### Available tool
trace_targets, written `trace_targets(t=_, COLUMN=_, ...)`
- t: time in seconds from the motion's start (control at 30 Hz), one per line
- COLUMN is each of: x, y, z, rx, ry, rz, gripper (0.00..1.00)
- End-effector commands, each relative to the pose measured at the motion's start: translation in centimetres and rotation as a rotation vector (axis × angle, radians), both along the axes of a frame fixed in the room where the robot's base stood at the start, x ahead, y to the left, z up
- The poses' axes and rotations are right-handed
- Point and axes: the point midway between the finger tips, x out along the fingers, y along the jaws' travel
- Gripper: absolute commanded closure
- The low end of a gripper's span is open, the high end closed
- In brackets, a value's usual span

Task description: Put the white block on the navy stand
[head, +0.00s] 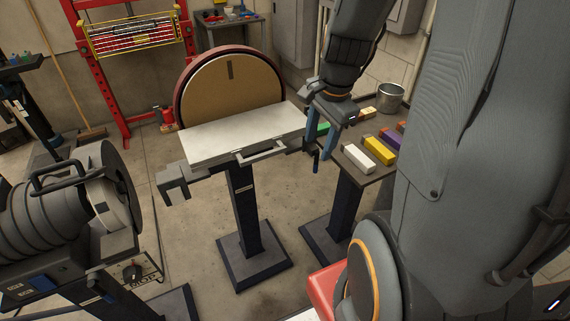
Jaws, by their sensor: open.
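The white block (358,157) lies on the front left part of a small grey-brown tabletop (352,174), beside a yellow block. This top sits on a dark navy pedestal (344,208). A second dark navy pedestal (243,205) carries a disc sander at the centre. I cannot tell which of the two is the navy stand. My gripper (320,150) is open, pointing down, above and to the left of the white block and apart from it. Its fingers are bluish, and a green block (323,128) shows behind them.
The sander's pale table (240,137) stands close left of my gripper. A grey machine (70,210) is at left. Floor between is free.

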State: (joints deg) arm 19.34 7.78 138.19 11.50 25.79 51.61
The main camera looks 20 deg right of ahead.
Motion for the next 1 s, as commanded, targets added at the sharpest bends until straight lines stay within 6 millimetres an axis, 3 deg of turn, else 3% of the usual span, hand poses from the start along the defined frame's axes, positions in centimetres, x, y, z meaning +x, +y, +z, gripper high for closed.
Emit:
trace_targets(t=0.03, x=-0.4, y=2.1, z=0.0, rx=-0.033, ry=0.001, rz=0.183, gripper=0.55)
trace_targets(t=0.1, x=-1.1, y=4.3, z=0.0, rx=-0.078, ry=0.002, rz=0.431, gripper=0.55)
trace_targets(t=0.3, x=-3.1, y=9.0, z=-0.1, rx=-0.18, ry=0.002, rz=1.015, gripper=0.55)
trace_targets(t=0.4, x=-3.9, y=10.4, z=-0.1, rx=-0.215, ry=0.002, rz=1.223, gripper=0.55)
trace_targets(t=0.6, x=-4.6, y=11.5, z=-0.1, rx=-0.245, ry=0.002, rz=1.393, gripper=0.55)
trace_targets(t=0.83, x=-4.6, y=11.5, z=-0.2, rx=-0.245, ry=0.002, rz=1.395, gripper=0.55)
trace_targets(t=1.0, x=-4.5, y=11.4, z=-1.6, rx=-0.237, ry=0.012, rz=1.396, gripper=0.55)
